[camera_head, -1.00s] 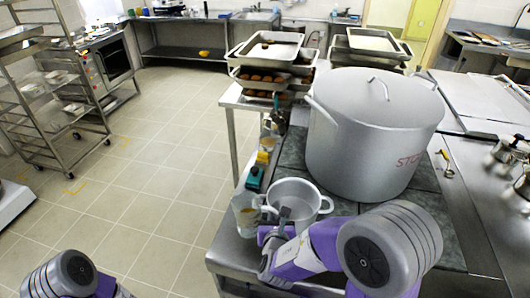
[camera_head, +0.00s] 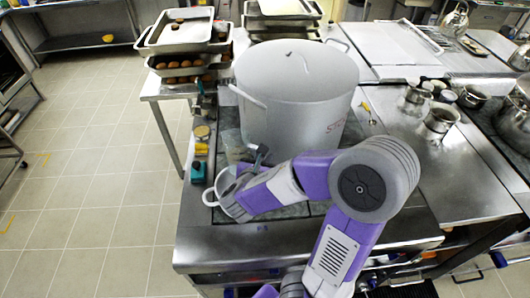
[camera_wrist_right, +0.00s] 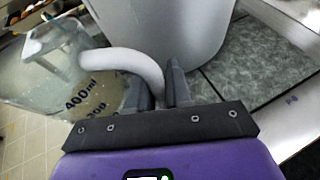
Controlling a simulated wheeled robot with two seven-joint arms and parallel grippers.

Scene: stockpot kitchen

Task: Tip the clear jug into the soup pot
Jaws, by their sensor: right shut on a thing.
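The clear jug (camera_wrist_right: 60,70) shows at the left of the right wrist view, with dark measure marks and a pale curved handle (camera_wrist_right: 125,65). My right gripper (camera_wrist_right: 160,88) is shut on this handle. In the head view the jug (camera_head: 234,150) is a faint clear shape, partly hidden by my gripper (camera_head: 258,155). My left gripper is out of view.
Small containers (camera_head: 199,150) line the counter's left edge. Stacked trays (camera_head: 185,62) stand behind. Bare steel worktop (camera_head: 440,170) lies at right.

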